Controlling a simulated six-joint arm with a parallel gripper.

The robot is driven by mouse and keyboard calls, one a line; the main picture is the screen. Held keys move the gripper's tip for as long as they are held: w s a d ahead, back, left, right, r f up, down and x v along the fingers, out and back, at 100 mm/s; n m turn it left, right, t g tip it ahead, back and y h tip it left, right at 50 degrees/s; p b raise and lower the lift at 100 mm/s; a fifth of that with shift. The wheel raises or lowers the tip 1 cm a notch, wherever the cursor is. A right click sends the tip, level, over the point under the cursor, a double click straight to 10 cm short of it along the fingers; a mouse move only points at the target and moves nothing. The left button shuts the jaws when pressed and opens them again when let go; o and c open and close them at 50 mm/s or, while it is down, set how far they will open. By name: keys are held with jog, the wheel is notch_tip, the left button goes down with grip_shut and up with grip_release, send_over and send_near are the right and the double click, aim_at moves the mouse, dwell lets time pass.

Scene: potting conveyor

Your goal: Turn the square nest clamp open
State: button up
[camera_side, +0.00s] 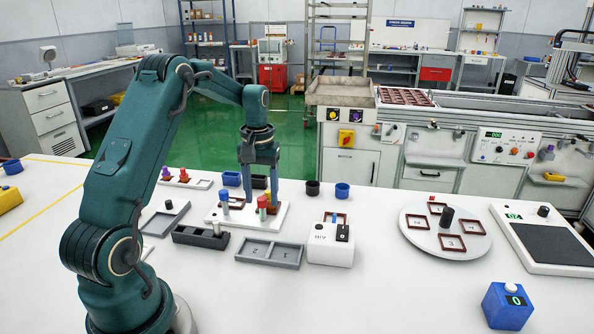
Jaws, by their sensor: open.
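My gripper (260,194) points straight down, its two fingers apart, over the back part of a white fixture board (240,224). Nothing clear shows held between the fingers. I cannot make out which part is the square nest clamp, or its turn; the fingers hide part of the board.
In front of the board lie a black holder (201,237), a grey two-pocket tray (269,252) and a white box with a black switch (330,245). Blue and black cups (312,187) stand behind. A round turntable (445,250) stands right.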

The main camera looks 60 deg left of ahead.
grip_shut()
jog(key=shift+m, duration=0.4)
jog(key=m, duration=0.3)
jog(key=shift+m, duration=0.4)
jog(key=m, duration=1.3)
jog(key=shift+m, duration=0.3)
